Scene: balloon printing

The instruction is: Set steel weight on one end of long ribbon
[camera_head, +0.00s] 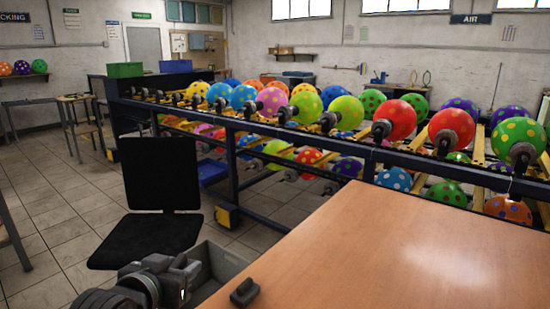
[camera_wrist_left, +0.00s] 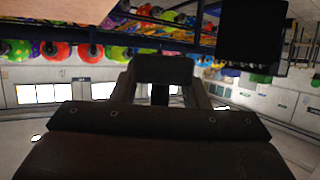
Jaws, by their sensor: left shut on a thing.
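My left gripper (camera_head: 180,272) is low in the head view, left of the table's near corner and over a grey bin. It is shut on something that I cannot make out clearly. In the left wrist view the gripper's fingers (camera_wrist_left: 162,70) are close together at a dark, block-like shape. A small dark block with a raised top (camera_head: 244,292) sits on the table's left edge, right of the gripper. It may be the steel weight, but I cannot tell for sure. I cannot make out a long ribbon in either view. My right gripper is not in view.
A black chair (camera_head: 160,190) is behind the gripper. A dark rack (camera_head: 300,132) of colourful dotted balloons runs behind the table.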

